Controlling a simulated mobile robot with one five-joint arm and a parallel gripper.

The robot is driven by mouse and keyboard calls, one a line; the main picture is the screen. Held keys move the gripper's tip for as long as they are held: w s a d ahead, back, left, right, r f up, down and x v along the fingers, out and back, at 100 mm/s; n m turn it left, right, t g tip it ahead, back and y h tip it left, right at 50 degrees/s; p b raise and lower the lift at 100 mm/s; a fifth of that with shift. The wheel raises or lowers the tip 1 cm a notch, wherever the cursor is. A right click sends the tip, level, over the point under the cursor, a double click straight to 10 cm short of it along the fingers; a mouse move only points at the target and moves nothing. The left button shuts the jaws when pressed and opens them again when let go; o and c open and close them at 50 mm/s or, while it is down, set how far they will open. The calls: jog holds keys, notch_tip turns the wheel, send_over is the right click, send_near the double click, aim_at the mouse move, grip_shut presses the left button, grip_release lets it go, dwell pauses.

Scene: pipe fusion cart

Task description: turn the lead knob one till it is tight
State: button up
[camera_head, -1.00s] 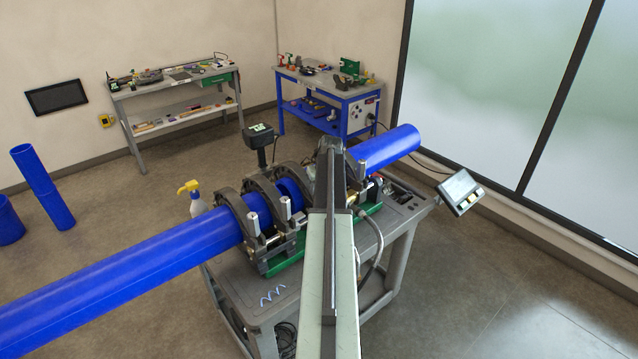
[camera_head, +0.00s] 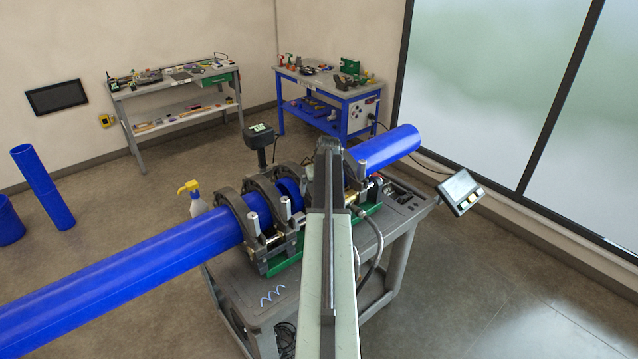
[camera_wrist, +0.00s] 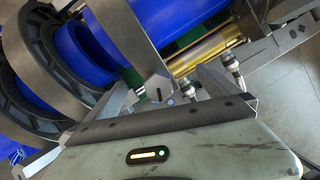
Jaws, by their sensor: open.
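The fusion clamp (camera_head: 262,225) on the cart grips a long blue pipe (camera_head: 140,270); a shorter blue pipe (camera_head: 388,149) lies beyond. Silver clamp knobs stand upright on its near side, one of them a left knob (camera_head: 254,223) and one beside it (camera_head: 285,208). The frames do not show which is lead knob one. My gripper (camera_wrist: 168,88) is open in the wrist view. A grey metal knob-like end (camera_wrist: 156,88) shows between its fingers; contact cannot be told. In the head view my own arm hides the gripper and the clamps behind it.
The cart top (camera_head: 235,292) has bare room at its front left. A spray bottle (camera_head: 193,197) stands behind the long pipe. A hose (camera_head: 376,240) loops right of my arm, and a control screen (camera_head: 460,190) juts from the cart's right side.

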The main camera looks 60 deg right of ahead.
jog(key=p+v, duration=0.5)
jog(key=v, duration=0.1)
jog(key=shift+s, duration=0.1)
dwell(0.4)
